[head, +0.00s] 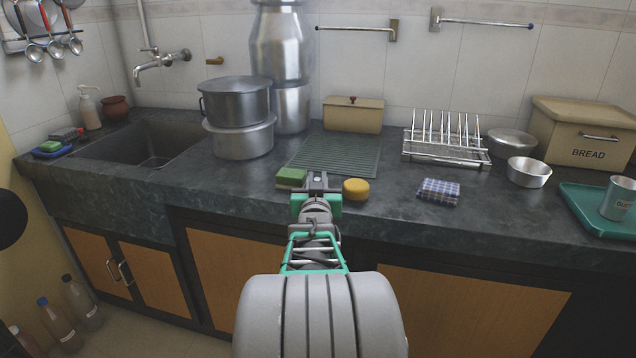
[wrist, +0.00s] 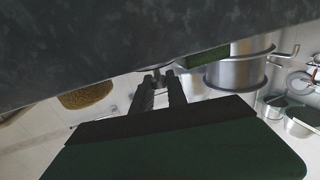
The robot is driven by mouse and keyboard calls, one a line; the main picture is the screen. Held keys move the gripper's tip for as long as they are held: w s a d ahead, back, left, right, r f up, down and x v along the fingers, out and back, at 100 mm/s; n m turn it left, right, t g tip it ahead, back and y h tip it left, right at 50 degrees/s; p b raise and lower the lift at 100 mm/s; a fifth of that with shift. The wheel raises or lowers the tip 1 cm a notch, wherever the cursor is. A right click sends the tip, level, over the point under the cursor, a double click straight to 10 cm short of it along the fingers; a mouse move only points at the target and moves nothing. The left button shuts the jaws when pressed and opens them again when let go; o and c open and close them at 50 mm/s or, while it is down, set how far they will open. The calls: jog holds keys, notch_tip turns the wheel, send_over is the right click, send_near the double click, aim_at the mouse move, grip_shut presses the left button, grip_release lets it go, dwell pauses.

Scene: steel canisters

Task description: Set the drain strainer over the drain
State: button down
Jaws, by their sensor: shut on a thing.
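My gripper (head: 318,180) is at the front edge of the counter, between a green sponge (head: 291,178) and a round yellow thing (head: 356,188). Its fingers also show in the wrist view (wrist: 160,82), close together. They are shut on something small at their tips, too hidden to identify. I cannot make out the drain strainer anywhere for certain. The sink (head: 150,142) is set into the counter at the left. A faint pale shape lies on its floor, and I cannot tell if it is the drain.
Stacked pots (head: 240,112) stand between the sink and a ribbed green mat (head: 336,155). A dish rack (head: 446,140), folded checked cloth (head: 439,191), steel bowl (head: 529,172), bread box (head: 585,135) and green tray (head: 590,213) are to the right. The wall tap (head: 162,62) overhangs the sink.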

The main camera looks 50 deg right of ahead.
jog(key=shift+r, duration=0.1)
jog(key=c, duration=1.3)
grip_release()
